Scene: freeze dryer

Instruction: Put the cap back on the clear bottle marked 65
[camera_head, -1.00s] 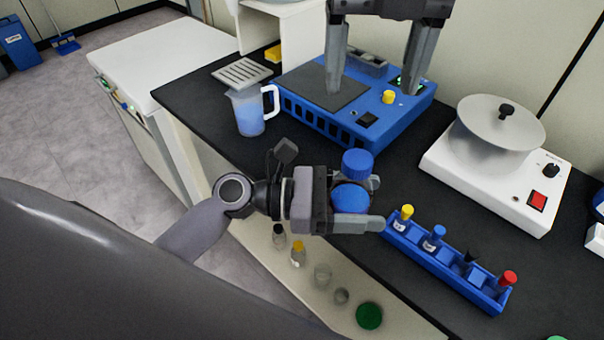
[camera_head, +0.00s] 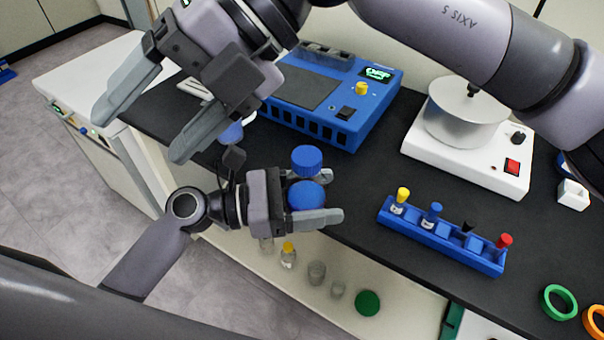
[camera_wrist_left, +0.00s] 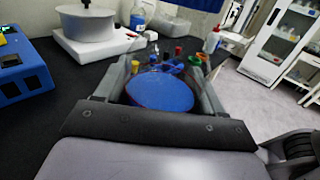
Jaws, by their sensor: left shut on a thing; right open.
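My left gripper (camera_head: 325,198) is shut on a round blue cap-like thing (camera_head: 306,196), held above the bench's front edge. In the left wrist view this thing is a wide blue disc (camera_wrist_left: 160,92) between the fingers. A second blue part, a ribbed screw cap (camera_head: 306,158), shows just behind it; I cannot tell what it sits on. My right gripper (camera_head: 138,130) is open and empty at the upper left, in front of the blue device. No number 65 is readable, so I cannot say which bottle bears it.
A blue rack (camera_head: 440,238) holds several coloured-capped vials. A blue device (camera_head: 340,110) and a white hotplate with a metal pot (camera_head: 465,115) stand behind. Bottles with a yellow-capped one (camera_head: 288,256) and a green lid (camera_head: 367,303) lie below the front edge. Green (camera_head: 558,302) and orange rings sit right.

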